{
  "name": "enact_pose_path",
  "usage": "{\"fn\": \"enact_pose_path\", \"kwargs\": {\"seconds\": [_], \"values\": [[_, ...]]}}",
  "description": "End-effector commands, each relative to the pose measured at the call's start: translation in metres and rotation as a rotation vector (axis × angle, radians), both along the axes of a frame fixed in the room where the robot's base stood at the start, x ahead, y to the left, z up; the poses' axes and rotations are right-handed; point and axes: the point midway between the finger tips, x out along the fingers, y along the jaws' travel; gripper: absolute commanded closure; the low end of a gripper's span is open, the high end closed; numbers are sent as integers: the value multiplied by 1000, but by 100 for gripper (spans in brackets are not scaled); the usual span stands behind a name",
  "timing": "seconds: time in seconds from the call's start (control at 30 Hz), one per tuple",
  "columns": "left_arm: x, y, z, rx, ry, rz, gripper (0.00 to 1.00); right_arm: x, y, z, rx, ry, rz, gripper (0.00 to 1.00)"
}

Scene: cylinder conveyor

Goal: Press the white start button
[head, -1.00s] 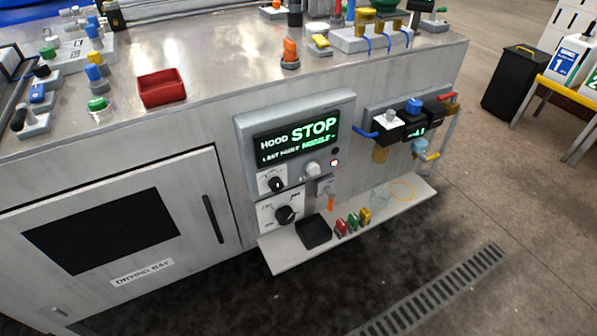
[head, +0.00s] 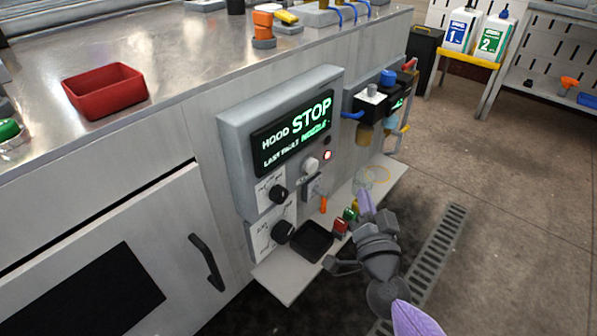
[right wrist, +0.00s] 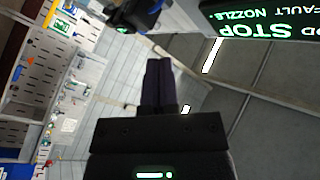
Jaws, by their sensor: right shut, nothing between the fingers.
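The control panel's dark screen (head: 292,132) reads STOP in green in the head view. Below the screen is a pale round button (head: 311,164), the likeliest white start button; I see no label to confirm it. Beside it is a small light (head: 328,155) with a red rim. My right gripper (head: 366,202) is in front of the panel, below and to the right of the button and apart from it. Its purple fingers are shut and empty; they also show in the right wrist view (right wrist: 158,85). My left gripper is out of view.
Two black knobs (head: 280,213) are on the panel's lower left. A shelf (head: 290,278) below holds a black tray (head: 311,241) and small coloured items. A black valve block (head: 377,102) juts out right of the panel. Floor at right is open.

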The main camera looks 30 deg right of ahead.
Motion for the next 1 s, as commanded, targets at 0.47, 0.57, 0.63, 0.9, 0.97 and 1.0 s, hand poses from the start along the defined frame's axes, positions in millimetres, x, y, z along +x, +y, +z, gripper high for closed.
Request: {"fn": "enact_pose_path", "kwargs": {"seconds": [0.47, 0.57, 0.63, 0.9, 0.97, 1.0], "values": [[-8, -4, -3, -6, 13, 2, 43, 23, 10, -1, 0, 0, 1, 100], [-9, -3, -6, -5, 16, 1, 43, 37, 15, -2, 0, 1, 2, 100], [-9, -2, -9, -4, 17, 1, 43, 47, 19, -2, -1, 1, 2, 100], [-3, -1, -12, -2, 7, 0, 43, 75, 31, 0, -2, 3, 1, 100], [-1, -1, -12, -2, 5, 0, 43, 79, 33, 0, -2, 3, 2, 100], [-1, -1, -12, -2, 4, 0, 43, 80, 34, 0, -1, 3, 2, 100]]}}
